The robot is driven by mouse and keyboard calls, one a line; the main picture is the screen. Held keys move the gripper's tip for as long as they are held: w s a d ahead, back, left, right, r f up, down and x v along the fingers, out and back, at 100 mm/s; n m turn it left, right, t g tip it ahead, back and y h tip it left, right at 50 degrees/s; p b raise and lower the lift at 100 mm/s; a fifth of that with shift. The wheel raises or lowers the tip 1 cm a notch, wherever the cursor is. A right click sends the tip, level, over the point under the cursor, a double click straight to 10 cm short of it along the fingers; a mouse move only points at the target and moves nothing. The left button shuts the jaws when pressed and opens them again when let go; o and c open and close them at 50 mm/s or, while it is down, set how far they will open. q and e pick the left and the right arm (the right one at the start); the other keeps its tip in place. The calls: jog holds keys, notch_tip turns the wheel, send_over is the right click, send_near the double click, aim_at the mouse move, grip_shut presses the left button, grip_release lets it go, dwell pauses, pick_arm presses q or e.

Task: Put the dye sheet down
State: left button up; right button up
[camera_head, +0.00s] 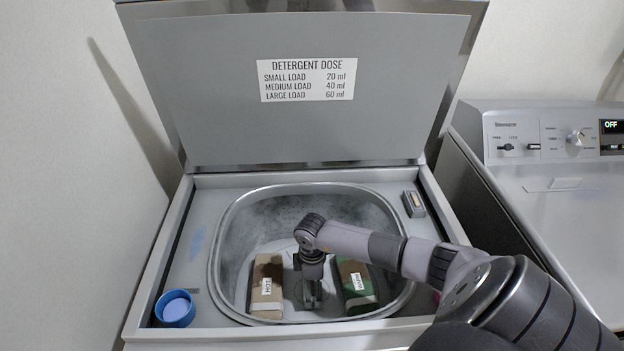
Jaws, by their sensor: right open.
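The washer's metal tub (243,225) is open at the top of the machine. My right gripper (312,304) reaches down into it, its fingers near the tub floor and open. A tan and dark brown folded bundle (267,290) with a "HOT" label lies to its left in the tub. A green and brown folded bundle (354,288) with a white label lies to its right. I cannot pick out a dye sheet for certain; the gripper and arm cover part of the tub. My left gripper is out of view.
The raised lid (300,130) carries a detergent dose label (307,80). A blue cup (175,308) stands at the deck's front left. A small grey box (413,204) sits on the right deck. A pink item (436,297) is mostly hidden by my arm. Another machine (560,190) stands right.

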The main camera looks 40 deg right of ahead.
jog(key=shift+r, duration=0.25)
notch_tip(320, 180, up, 12)
jog(key=shift+f, duration=0.1)
dwell(0.5)
